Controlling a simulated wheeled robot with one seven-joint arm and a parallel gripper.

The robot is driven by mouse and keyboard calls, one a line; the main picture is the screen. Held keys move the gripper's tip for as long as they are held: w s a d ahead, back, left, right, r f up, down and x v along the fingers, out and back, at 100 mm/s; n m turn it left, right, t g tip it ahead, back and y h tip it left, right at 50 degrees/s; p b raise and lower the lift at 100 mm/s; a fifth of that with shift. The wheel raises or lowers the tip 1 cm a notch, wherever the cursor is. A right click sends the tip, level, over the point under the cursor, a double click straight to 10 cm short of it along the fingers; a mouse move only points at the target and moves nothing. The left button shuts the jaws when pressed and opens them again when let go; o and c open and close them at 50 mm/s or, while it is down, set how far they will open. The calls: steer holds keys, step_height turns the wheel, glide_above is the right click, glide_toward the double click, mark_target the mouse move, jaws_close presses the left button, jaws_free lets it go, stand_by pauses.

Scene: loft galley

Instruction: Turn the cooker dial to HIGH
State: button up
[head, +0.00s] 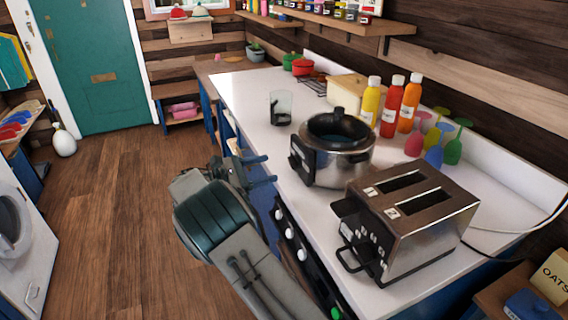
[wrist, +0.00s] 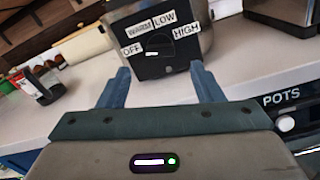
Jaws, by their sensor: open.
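HIGH is at the right. My gripper (head: 266,171) is open and empty, in front of the cooker panel at the counter's front edge. In the wrist view my gripper (wrist: 160,70) has its blue fingers apart, below and either side of the dial, not touching it.
A silver toaster (head: 415,215) stands close on the cooker's right. A dark glass (head: 281,107) stands to its left, and sauce bottles (head: 390,105) stand behind. White knobs (head: 290,233) line the front below the counter. The wooden floor (head: 120,220) at left is clear.

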mark_target(290, 163)
steer(key=x, duration=0.6)
steer(key=shift+w+d+p, duration=0.1)
steer(key=shift+d+p, duration=0.2)
steer(key=c, duration=1)
